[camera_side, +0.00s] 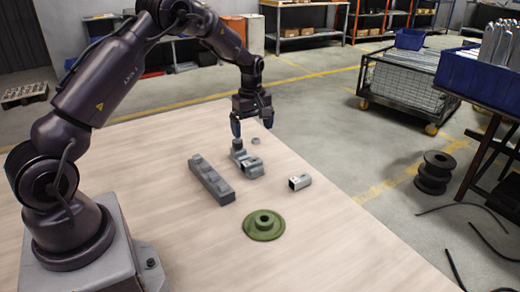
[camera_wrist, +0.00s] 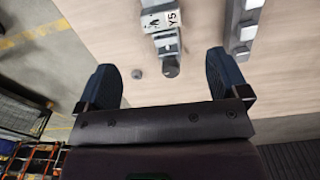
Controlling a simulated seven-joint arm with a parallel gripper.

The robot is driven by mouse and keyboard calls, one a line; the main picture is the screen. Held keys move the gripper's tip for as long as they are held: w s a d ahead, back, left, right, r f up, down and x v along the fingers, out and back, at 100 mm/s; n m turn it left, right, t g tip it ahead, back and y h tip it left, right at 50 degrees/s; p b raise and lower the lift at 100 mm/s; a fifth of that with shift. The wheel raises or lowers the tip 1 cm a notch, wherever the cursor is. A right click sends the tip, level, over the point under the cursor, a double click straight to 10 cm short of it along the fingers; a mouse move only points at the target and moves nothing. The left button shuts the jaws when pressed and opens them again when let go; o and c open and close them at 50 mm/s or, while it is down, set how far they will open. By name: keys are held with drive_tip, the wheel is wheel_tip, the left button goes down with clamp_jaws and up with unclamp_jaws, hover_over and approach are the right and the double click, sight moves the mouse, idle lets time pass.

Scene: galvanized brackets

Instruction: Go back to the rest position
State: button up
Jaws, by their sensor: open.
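My gripper (camera_side: 252,124) is open and empty above the far end of the table. Its two blue-tipped fingers show wide apart in the wrist view (camera_wrist: 160,78). A grey metal bracket assembly (camera_side: 249,165) lies on the table just below and in front of it. In the wrist view the assembly (camera_wrist: 165,38) has a white label reading "Y5" and a round end that points towards the gap between the fingers. The fingers do not touch it.
A dark grey stepped rail (camera_side: 211,180) lies left of the assembly. A short square tube (camera_side: 300,182) lies to its right, a green flanged disc (camera_side: 265,226) in front. A small grey ring (camera_side: 255,141) lies behind. The right front of the wooden table (camera_side: 340,250) is clear.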

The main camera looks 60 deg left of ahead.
drive_tip(key=s+d+r+m+t, duration=0.2)
drive_tip(key=s+d+r+m, duration=0.7)
drive_tip(key=s, duration=0.3)
drive_tip(key=s+d+r+m+t, duration=0.3)
drive_tip(key=s+d+r+m, duration=0.5)
drive_tip(key=s+d+r, duration=0.3)
drive_tip(key=s+r, duration=0.1)
drive_tip(key=s, duration=0.1)
drive_tip(key=shift+s+d+m+t, duration=0.3)
drive_tip(key=shift+d+m, duration=0.05)
drive_tip(key=shift+m, duration=0.05)
